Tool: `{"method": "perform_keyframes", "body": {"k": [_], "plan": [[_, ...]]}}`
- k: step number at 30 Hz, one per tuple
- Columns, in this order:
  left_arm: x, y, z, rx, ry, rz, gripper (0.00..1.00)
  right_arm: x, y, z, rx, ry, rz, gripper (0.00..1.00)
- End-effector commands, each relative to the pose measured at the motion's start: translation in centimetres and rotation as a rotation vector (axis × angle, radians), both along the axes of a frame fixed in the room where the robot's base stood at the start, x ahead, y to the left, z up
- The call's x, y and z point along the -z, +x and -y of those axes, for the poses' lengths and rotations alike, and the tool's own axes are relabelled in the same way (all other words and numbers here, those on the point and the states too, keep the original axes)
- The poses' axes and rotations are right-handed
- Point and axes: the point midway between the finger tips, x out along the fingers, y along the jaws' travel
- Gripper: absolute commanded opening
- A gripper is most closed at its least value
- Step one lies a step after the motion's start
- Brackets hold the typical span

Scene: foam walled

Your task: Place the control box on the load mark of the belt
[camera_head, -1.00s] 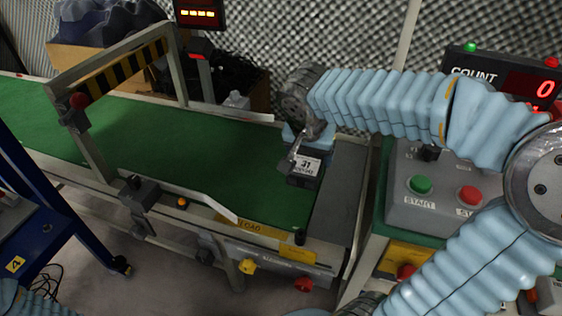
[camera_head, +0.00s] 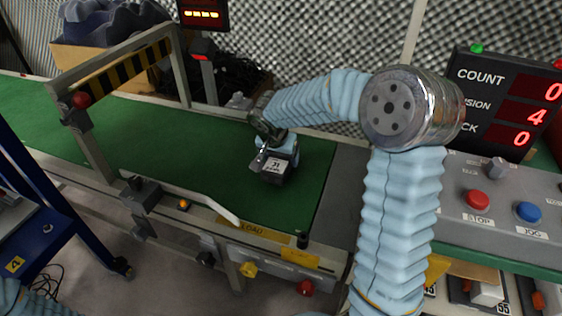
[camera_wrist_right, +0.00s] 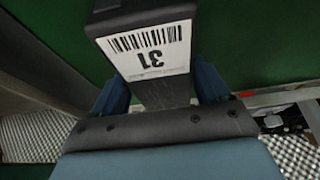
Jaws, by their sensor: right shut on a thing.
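The control box (camera_head: 273,172) is dark with a white label; in the right wrist view the box (camera_wrist_right: 150,50) shows a barcode and the number 31. My right gripper (camera_head: 268,152) is shut on it, with a blue finger on each side of the box in the wrist view. The box is over the right part of the green belt (camera_head: 215,150); I cannot tell whether it touches the belt. The yellow LOAD label (camera_head: 253,230) is on the belt's near side rail, below the box in the picture. My left gripper is not in view.
A striped gate (camera_head: 118,75) spans the belt at left. A pale guide bar (camera_head: 190,197) runs along the near edge. The control panel (camera_head: 500,205) and count display (camera_head: 505,100) stand at right. A blue frame (camera_head: 60,215) stands at lower left. Much of the belt is bare.

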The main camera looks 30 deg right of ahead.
Motion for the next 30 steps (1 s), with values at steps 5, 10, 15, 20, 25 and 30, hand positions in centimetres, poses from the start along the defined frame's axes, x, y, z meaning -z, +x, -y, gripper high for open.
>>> {"method": "perform_keyframes", "body": {"k": [5,10,15,20,25,30], "plan": [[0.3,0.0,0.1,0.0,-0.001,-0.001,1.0,1.9,0.0,0.0,0.001,0.001,0.001,0.31],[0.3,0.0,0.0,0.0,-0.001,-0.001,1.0,1.8,0.0,0.0,0.001,0.0,0.002,0.31],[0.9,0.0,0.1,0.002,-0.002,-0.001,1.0,2.3,0.0,0.0,0.001,0.0,0.002,0.31],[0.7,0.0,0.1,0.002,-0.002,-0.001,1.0,2.1,-0.1,0.0,0.0,0.0,0.0,0.99],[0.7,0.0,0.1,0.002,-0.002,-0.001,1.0,2.1,-0.1,0.0,0.0,0.0,0.0,1.0],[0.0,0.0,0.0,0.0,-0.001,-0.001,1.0,1.4,-0.1,0.0,0.001,0.001,0.001,1.0]]}}
